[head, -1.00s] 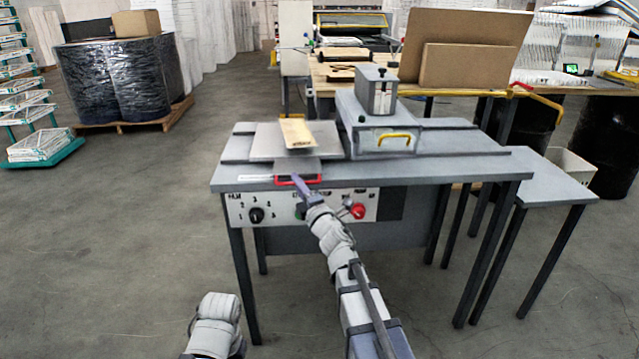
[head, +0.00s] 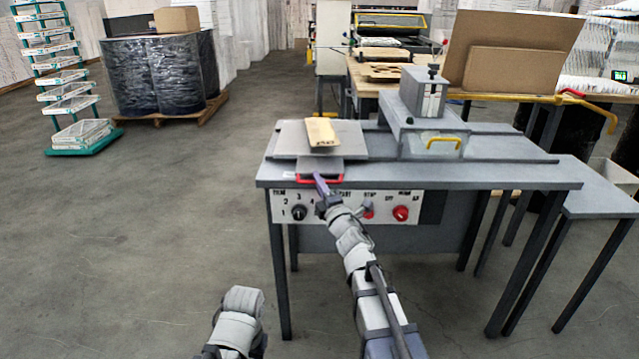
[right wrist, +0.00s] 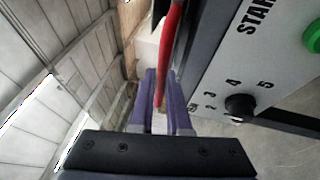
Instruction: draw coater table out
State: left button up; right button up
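The coater table is a flat grey plate (head: 290,140) with a red handle (head: 322,179) on its front edge. It lies on the grey machine bench (head: 520,178), to the left of the coater head (head: 424,92). A tan boxed filter or board (head: 321,131) lies on the plate. My right gripper (head: 321,183) is at the red handle. In the right wrist view its purple fingers (right wrist: 160,98) are closed about the red handle bar (right wrist: 168,55). My left arm shows at the bottom, but its gripper is out of view.
A control panel with a black knob (head: 298,213) and a red button (head: 401,213) is just below my right gripper. A lower side table (head: 600,203) stands at the right. Wrapped drums (head: 155,75) on a pallet stand at back left.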

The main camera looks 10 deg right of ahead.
jog(key=shift+o, duration=0.7)
jog(key=shift+w+a, duration=0.1)
jog(key=shift+a, duration=0.15)
jog(key=shift+o, duration=1.3)
jog(key=shift+d, duration=0.1)
jog(key=b+v, duration=0.1)
jog(key=v, duration=0.7)
jog(key=shift+w, duration=0.1)
